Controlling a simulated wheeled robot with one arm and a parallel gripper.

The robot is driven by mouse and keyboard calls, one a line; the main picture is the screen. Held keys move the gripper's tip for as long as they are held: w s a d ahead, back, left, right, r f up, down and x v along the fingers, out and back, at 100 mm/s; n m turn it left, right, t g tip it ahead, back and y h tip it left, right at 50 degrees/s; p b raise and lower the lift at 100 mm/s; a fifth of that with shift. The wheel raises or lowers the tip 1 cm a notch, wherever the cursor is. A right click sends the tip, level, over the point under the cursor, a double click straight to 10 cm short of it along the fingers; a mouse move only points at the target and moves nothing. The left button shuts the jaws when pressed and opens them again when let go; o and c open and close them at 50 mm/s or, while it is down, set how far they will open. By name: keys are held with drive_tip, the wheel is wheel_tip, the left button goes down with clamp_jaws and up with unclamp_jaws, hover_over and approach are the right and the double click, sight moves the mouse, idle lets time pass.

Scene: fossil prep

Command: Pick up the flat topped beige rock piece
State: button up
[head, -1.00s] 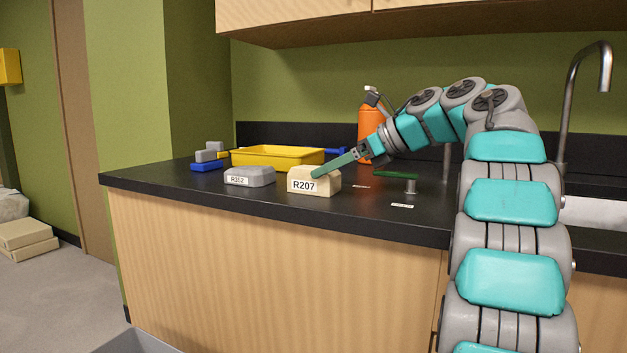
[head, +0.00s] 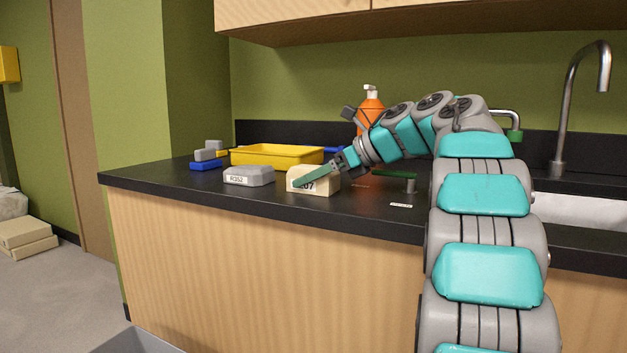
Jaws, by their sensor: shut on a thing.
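The flat-topped beige rock piece (head: 322,186) sits on the black counter near its front edge. Its white label is partly covered by my finger, with "07" showing. My gripper (head: 296,183) reaches in from the right, with one green finger lying across the rock's front face. The other finger is hidden, apparently behind the rock. The gripper is shut on the beige rock. I see no clear gap between rock and counter.
A grey labelled rock (head: 248,177) stands just left of the beige one. A yellow tray (head: 277,155) is behind them. An orange bottle (head: 370,112) stands behind my arm. A sink with a tall faucet (head: 603,75) is at the right. The counter's front edge is close.

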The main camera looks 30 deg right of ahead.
clamp_jaws()
idle(0.3)
drive_tip(key=shift+r, duration=0.25)
